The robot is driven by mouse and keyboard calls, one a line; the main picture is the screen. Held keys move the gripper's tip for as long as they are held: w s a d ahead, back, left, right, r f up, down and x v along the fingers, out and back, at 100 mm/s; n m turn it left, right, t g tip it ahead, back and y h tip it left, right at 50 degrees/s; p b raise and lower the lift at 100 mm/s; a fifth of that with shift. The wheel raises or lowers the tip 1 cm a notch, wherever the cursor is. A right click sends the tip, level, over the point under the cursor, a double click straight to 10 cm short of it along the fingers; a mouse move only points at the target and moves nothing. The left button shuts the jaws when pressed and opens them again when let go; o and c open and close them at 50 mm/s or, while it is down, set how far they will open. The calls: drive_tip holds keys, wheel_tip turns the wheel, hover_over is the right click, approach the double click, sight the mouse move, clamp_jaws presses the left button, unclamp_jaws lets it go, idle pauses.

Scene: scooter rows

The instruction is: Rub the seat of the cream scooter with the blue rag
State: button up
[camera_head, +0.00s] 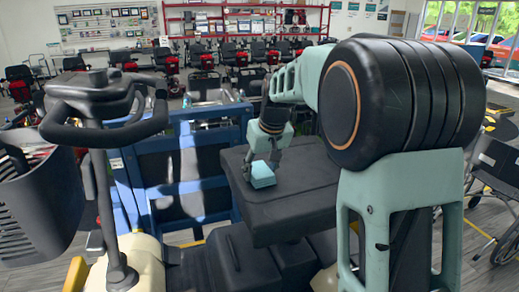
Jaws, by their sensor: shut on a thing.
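The cream scooter (135,262) stands close in front, its black handlebar and front basket at the left. Its flat dark seat (300,200) is near the middle of the head view. My gripper (263,165) points down over the left part of the seat. It is shut on the blue rag (262,175), a light blue folded block. The rag is at the seat's top surface and appears to touch it, though the exact contact is hard to tell. My arm hides the right side of the seat.
A blue metal frame (180,190) stands just behind the scooter. Rows of scooters (255,52) and red shelving (245,12) fill the back. A wheelchair (495,170) stands at the right edge. The black basket (38,205) is at the left.

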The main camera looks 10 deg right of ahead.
drive_tip(key=r, duration=0.1)
drive_tip(key=r+p, duration=0.1)
drive_tip(key=r, duration=0.2)
drive_tip(key=shift+d+p, duration=0.3)
drive_tip(key=shift+d, duration=0.05)
drive_tip(key=shift+w+a+r+p, duration=0.1)
drive_tip(key=shift+r+p, duration=0.4)
drive_tip(key=shift+r, duration=1.4)
